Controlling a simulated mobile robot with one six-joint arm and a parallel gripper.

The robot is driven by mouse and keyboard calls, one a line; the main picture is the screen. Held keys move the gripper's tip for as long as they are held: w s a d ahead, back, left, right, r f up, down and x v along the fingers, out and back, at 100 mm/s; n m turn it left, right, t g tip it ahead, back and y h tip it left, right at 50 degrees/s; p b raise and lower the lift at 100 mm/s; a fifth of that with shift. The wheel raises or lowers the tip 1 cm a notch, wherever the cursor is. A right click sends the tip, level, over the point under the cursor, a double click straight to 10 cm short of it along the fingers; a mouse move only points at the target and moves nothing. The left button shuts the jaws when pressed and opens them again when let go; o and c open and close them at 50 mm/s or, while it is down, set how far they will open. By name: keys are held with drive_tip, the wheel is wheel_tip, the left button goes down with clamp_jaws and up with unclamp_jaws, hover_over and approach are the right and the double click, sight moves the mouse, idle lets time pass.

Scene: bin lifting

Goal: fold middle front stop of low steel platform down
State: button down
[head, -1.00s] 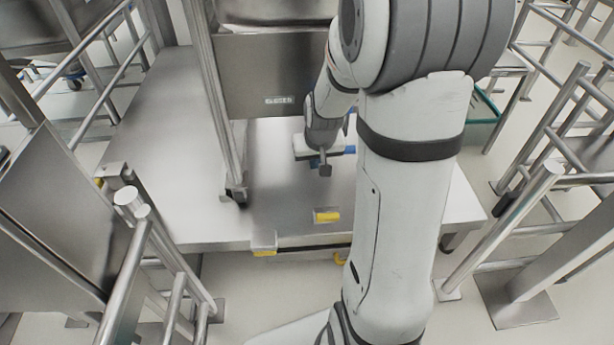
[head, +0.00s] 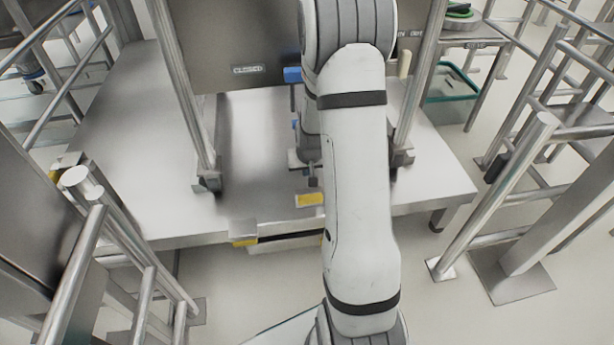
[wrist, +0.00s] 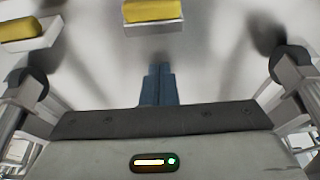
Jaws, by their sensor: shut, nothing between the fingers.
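The low steel platform (head: 120,180) spans the middle of the head view. A yellow-faced stop (head: 310,199), apparently the middle front one, shows near its front edge and seems raised. It seems to match the yellow block at the top of the wrist view (wrist: 153,12). My gripper (head: 312,180) is just behind this stop, low over the platform. Its blue fingers (wrist: 158,84) are shut and empty, pointing at the stop with a gap in the wrist view. My arm hides the platform's front right part.
Another yellow-marked stop (head: 243,240) is at the front edge on the left. A steel bin marked CLOSED (head: 230,75) stands behind, with legs on both sides of my gripper. Steel rails (head: 520,190) flank the right; more rails stand left.

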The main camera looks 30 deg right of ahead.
sight(309, 201)
drive_tip(key=b+x, duration=0.3)
drive_tip(key=x, duration=0.6)
drive_tip(key=shift+b, duration=0.35)
drive_tip(key=shift+d+r, duration=0.1)
drive_tip(key=shift+d, duration=0.05)
